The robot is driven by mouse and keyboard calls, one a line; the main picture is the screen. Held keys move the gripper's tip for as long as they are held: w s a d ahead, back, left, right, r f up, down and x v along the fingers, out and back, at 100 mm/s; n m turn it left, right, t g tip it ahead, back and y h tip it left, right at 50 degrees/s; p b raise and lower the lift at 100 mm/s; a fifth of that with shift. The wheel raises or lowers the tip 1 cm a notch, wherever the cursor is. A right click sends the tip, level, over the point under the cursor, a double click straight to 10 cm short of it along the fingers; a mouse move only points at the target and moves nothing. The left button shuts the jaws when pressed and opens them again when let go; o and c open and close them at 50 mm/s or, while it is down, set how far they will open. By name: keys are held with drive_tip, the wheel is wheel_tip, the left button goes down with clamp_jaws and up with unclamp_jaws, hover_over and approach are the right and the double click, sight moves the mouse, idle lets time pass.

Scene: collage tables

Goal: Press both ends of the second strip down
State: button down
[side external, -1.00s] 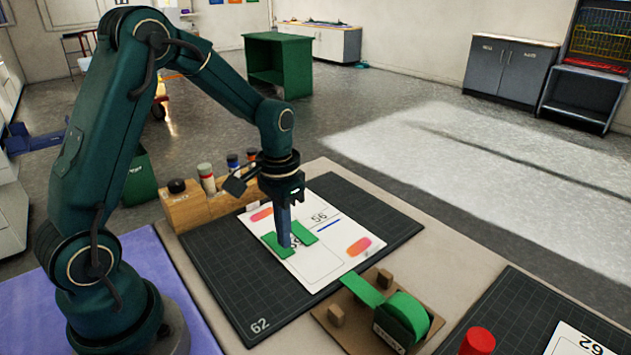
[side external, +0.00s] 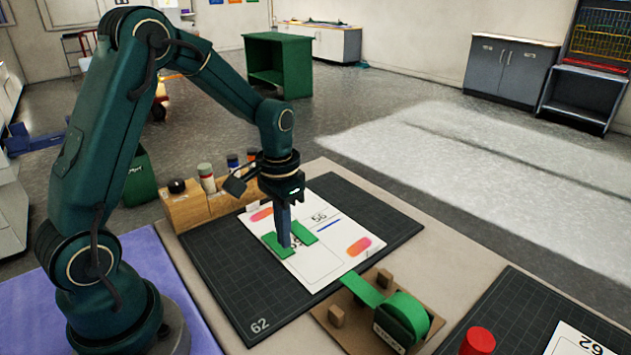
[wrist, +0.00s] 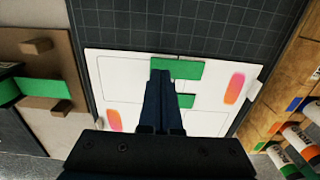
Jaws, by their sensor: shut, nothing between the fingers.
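A white printed sheet (side external: 326,262) lies on the dark cutting mat. Two short green strips are on it. One strip (side external: 273,242) lies along the sheet's edge nearer my base; it is the upper strip (wrist: 184,68) in the wrist view. The other strip (side external: 304,232) lies further in, partly hidden by my fingers in the wrist view. My gripper (side external: 286,246) is shut and empty, pointing down. Its fingertips (wrist: 161,73) are over one end of the edge strip and hide part of it. I cannot tell whether they touch it.
A green tape roll (side external: 404,316) on a brown board (side external: 352,340) stands at the sheet's near right, its tape end stretched towards a peg. A wooden block with bottles (side external: 185,211) is behind the mat (side external: 225,290). A red cylinder (side external: 478,341) stands at front right.

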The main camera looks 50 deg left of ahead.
drive_tip(key=shift+f, duration=0.85)
drive_tip(key=shift+r, duration=0.1)
idle(0.6)
drive_tip(key=shift+r, duration=3.45)
drive_tip(key=r, duration=0.1)
hover_over(271, 237)
drive_tip(key=shift+f, duration=3.2)
drive_tip(key=shift+f, duration=0.85)
